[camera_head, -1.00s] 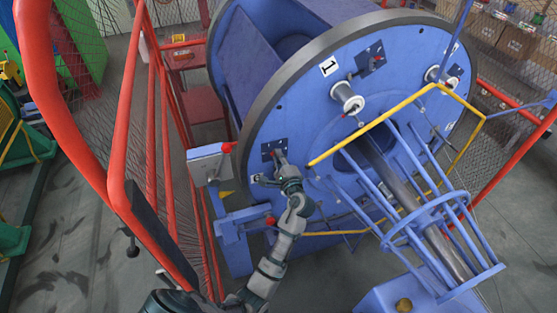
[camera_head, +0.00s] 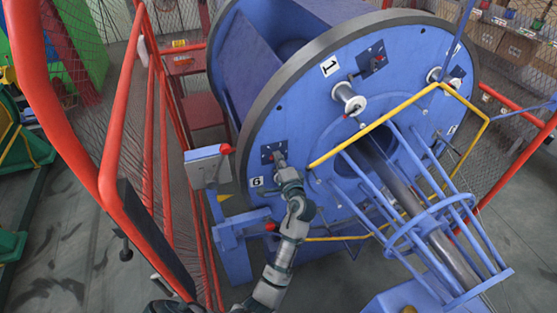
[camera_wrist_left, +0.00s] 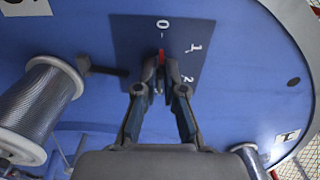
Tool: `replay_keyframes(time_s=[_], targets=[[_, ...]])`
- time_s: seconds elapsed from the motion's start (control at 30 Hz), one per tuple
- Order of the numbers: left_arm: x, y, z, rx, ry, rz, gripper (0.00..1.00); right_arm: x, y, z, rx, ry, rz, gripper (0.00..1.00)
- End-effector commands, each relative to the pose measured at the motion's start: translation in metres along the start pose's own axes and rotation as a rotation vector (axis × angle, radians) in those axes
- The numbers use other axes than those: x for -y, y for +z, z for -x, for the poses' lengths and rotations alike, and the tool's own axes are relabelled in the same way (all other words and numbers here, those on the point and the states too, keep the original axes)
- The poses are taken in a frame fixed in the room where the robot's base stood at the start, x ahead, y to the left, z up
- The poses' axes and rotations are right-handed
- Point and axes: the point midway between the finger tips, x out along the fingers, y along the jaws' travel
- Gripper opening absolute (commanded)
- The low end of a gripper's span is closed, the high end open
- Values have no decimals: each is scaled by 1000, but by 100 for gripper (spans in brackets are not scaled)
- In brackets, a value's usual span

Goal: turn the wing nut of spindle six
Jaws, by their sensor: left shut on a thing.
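The spindle six plate (camera_head: 266,155) is a dark square on the blue disc, with a white label 6 (camera_head: 257,181) below it. In the left wrist view the plate (camera_wrist_left: 195,35) carries the marks 0, 1 and 2. My left gripper (camera_head: 281,160) is at the plate; in the left wrist view its fingers (camera_wrist_left: 160,68) are shut on the wing nut (camera_wrist_left: 161,57). A red mark on the nut shows between the fingertips, just below the 0. The fingers hide most of the nut. My right gripper is not in view.
Yellow rail (camera_head: 375,125) and blue bars (camera_head: 420,170) stand right of my arm. A grey box with a red knob (camera_head: 205,160) is left of the plate. Red guard rails (camera_head: 112,130) run along the left. A wire spool (camera_wrist_left: 38,110) sits left in the wrist view.

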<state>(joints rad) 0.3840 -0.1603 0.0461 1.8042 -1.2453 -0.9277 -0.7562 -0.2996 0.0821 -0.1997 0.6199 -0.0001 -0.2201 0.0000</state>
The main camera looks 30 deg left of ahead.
Motion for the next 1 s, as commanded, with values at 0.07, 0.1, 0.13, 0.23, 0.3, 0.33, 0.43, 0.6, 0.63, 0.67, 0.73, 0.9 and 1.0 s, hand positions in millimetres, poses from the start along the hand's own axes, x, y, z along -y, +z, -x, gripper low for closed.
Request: replay_keyframes(time_s=[0.07, 0.1, 0.13, 0.23, 0.3, 0.33, 0.43, 0.6, 0.63, 0.67, 0.73, 0.9, 1.0], targets=[[-9, 1, 1, 3, 19, -4, 0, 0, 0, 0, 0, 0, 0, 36], [-9, 1, 1, 3, 19, -4, 0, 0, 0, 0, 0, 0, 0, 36], [-9, 1, 1, 3, 19, -4, 0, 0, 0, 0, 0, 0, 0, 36], [-9, 1, 1, 3, 19, -4, 21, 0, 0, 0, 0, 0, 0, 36], [-8, 1, 0, 4, 17, -4, 33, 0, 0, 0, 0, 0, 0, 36], [-8, 1, 0, 3, 16, -4, 33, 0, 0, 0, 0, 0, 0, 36], [-6, 1, 0, 3, 12, -3, 33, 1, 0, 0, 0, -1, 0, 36], [-4, 1, 2, 2, 8, -2, 33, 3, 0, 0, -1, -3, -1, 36], [-3, 0, 4, 2, 7, -2, 33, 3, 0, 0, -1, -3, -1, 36], [-4, 0, 6, 2, 7, -2, 33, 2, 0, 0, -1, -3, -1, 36], [-4, 0, 15, 1, 9, -2, 33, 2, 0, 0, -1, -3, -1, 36], [-5, 0, 52, 1, 11, -2, 33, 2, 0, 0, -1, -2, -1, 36], [-5, 0, 74, 1, 12, -1, 33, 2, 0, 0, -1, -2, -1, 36]])
